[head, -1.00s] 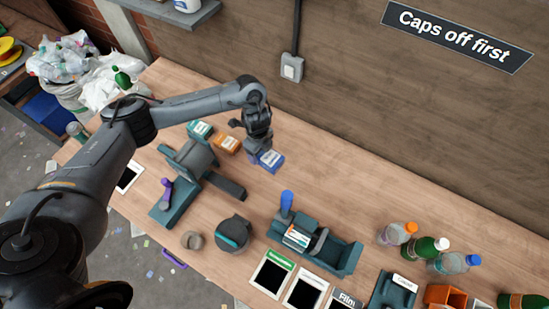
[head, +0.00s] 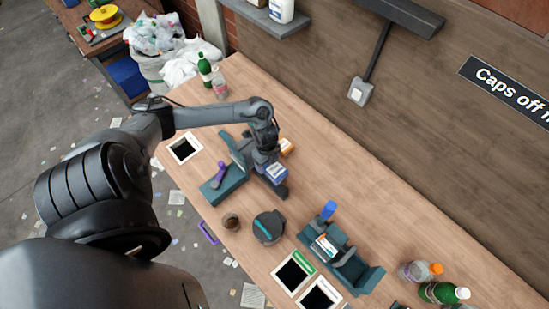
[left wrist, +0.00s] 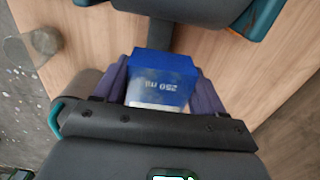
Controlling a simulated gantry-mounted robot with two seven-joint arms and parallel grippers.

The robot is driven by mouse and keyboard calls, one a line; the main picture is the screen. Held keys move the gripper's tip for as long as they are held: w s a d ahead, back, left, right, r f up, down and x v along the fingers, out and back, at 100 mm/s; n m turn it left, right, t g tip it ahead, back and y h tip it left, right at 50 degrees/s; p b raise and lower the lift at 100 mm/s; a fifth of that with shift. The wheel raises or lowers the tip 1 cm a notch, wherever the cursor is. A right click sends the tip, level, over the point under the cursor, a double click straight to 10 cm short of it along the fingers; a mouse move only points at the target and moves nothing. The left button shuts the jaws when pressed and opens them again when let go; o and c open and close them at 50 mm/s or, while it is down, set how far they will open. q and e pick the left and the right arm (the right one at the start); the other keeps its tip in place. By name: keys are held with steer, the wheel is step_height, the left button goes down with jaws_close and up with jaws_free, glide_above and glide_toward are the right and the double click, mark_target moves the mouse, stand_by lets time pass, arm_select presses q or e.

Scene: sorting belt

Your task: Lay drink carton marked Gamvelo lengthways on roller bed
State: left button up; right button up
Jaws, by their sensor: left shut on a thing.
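My left gripper (head: 270,158) is shut on a blue drink carton (head: 277,172). In the left wrist view the carton (left wrist: 162,78) sits between the purple finger pads, with "250 ml" upside down on its blue face. No brand name is legible, so I cannot tell whether it is marked Gamvelo. The carton is close beside a teal fixture (head: 222,188) with a purple lever and a grey bar; contact is unclear. Another teal fixture (head: 360,274) with a blue-topped post holds a white-labelled item. I cannot tell for sure which is the roller bed. My right gripper is not in view.
An orange carton (head: 287,146) stands behind the gripper. A round dark device (head: 268,228) and a small cup (head: 231,221) are nearer the front edge. Bottles (head: 441,293) stand at the right.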

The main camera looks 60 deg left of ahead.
arm_select(q)
steer(key=b, duration=0.6)
glide_above(267, 177)
steer(key=shift+w+f, duration=0.2)
steer(key=shift+f, duration=2.45)
steer(key=shift+f+b, duration=0.95)
steer(key=shift+f, duration=0.95)
steer(key=shift+s+f, duration=0.15)
steer(key=shift+f, duration=0.3)
